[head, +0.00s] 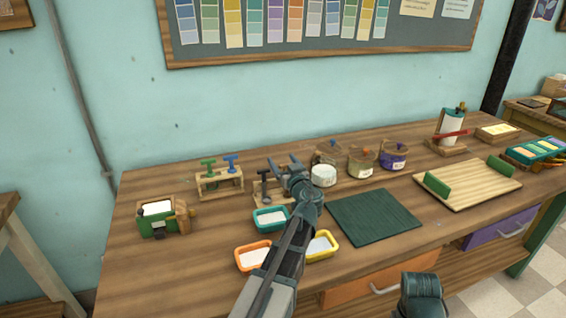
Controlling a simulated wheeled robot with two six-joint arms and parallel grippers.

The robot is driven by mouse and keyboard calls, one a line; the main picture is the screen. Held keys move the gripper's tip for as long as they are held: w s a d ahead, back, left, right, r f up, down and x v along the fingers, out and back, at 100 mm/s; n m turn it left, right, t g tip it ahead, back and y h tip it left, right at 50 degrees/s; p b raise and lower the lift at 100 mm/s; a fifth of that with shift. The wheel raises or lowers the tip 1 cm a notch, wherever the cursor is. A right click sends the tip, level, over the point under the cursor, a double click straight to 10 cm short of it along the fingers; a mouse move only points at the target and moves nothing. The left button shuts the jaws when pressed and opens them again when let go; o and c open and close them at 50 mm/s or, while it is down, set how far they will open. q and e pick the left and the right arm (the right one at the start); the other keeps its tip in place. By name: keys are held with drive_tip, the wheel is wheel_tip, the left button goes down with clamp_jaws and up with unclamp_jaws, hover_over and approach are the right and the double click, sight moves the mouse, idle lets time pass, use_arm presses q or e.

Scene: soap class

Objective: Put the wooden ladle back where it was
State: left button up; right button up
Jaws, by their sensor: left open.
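My left gripper (282,160) is open, its two fingers spread over the back middle of the workbench (210,235). I see nothing held between the fingers. I cannot make out a wooden ladle for certain. The gripper and arm hide part of a small wooden rack (264,196) with a dark T-handled tool and part of the area beside the jars. A dark teal part of my right arm shows at the bottom edge, but its gripper is not in view.
A rack with green and blue T-handled tools (220,180) stands left of my gripper. Teal (270,219), orange (253,257) and yellow (322,246) trays surround my arm. Jars (362,162) stand at the back.

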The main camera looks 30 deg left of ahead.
use_arm(q)
drive_tip(key=v, duration=0.7)
drive_tip(key=shift+s+d, duration=0.1)
drive_tip(key=shift+s, duration=0.1)
